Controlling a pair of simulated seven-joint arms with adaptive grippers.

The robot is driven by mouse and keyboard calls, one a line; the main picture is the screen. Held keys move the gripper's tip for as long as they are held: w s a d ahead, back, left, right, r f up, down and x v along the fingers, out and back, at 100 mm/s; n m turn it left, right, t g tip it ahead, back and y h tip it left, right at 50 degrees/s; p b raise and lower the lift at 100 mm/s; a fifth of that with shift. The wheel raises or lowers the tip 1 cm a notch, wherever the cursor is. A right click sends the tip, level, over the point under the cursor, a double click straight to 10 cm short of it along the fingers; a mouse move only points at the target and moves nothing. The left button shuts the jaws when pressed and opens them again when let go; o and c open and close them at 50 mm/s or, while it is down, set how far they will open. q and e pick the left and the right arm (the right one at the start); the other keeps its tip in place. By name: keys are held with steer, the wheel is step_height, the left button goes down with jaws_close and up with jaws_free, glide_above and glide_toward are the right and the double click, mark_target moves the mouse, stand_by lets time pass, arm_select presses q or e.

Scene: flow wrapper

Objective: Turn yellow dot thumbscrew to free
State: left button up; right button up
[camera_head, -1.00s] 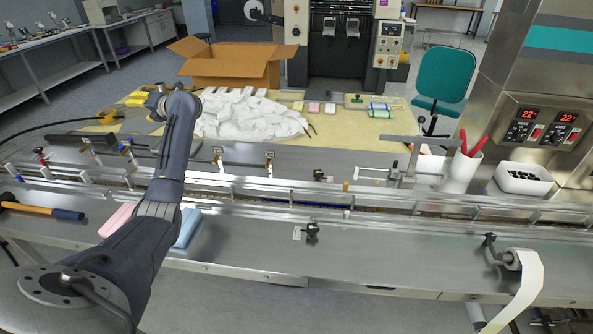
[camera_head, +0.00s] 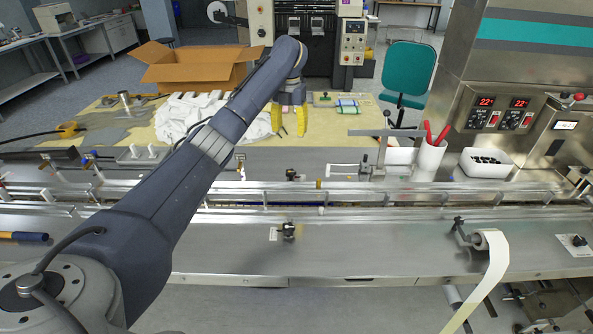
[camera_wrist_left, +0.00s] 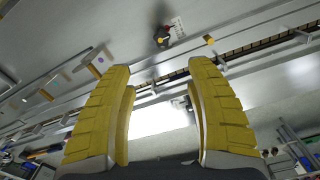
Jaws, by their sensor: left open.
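In the left wrist view a dark thumbscrew (camera_wrist_left: 162,37) with a small yellow spot and a bit of red sits beside a white label, beyond my fingertips. In the head view two small black knobs show: one on the rear rail (camera_head: 292,175), one on the front metal deck (camera_head: 288,230) beside a white label. No yellow dot can be made out on either there. My left gripper (camera_head: 289,122) has its yellow fingers apart and empty, above the rear of the machine. The open fingers also fill the left wrist view (camera_wrist_left: 158,75), touching nothing. My right gripper is out of view.
Guide rails (camera_head: 400,200) run across the machine. A white cup with red-handled tools (camera_head: 429,158), a white bin (camera_head: 485,163) and a film roll (camera_head: 490,240) stand right. A cardboard box (camera_head: 200,68) is behind. The front deck is mostly clear.

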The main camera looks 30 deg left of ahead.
arm_select(q)
steer(key=f, duration=0.1)
glide_above(291, 171)
step_height(291, 171, down, 5)
steer(key=shift+w+f, duration=0.15)
steer(key=shift+f, duration=5.5)
steer(key=shift+c, duration=0.3)
jaws_close()
